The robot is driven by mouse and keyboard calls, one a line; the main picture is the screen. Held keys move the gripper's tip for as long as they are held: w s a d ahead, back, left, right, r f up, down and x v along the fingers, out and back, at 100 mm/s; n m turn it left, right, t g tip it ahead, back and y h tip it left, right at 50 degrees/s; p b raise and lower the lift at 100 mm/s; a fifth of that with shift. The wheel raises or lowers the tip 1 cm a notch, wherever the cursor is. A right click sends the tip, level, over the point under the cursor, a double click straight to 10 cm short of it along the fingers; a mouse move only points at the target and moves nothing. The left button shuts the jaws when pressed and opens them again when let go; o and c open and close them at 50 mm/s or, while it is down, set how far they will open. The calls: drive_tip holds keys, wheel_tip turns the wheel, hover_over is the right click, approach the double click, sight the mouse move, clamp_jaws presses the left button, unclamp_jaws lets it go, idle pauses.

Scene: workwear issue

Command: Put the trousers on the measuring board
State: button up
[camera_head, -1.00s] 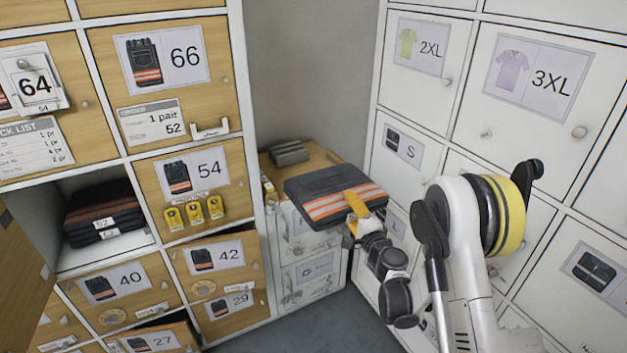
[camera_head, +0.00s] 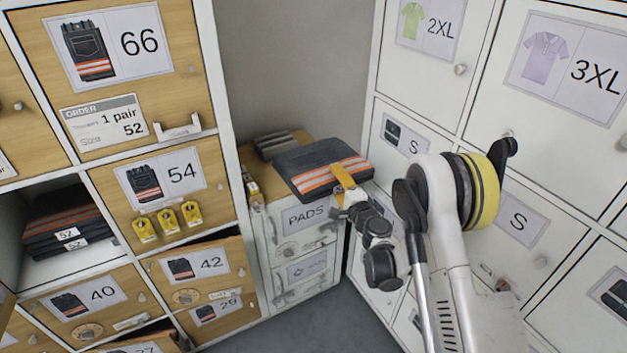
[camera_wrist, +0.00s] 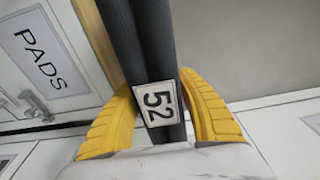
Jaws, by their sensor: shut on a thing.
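My gripper (camera_head: 343,188) is shut on the near edge of folded dark trousers (camera_head: 297,165) with orange and silver bands. In the wrist view the yellow fingers sit either side of the folded edge, which carries a white tag (camera_wrist: 158,103) reading 52. The trousers are at the low PADS cabinet, over its wooden top (camera_head: 291,142) in the head view. I cannot tell whether they touch that top. No measuring board can be made out for sure; the wooden top is partly hidden by the trousers.
Dark grey folded items (camera_head: 272,143) lie at the back of the wooden top. An open compartment on the left holds more folded trousers (camera_head: 62,222) tagged 52. White lockers (camera_head: 430,95) stand close on the right. An order card (camera_head: 105,122) reads 1 pair, size 52.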

drive_tip(key=w+a+f+b, duration=0.5)
drive_tip(key=w+f, duration=0.2)
drive_tip(key=f, duration=0.2)
drive_tip(key=shift+a+f, duration=0.25)
drive_tip(key=shift+a, duration=0.05)
drive_tip(key=o, duration=1.4)
drive_tip(key=shift+c, duration=0.2)
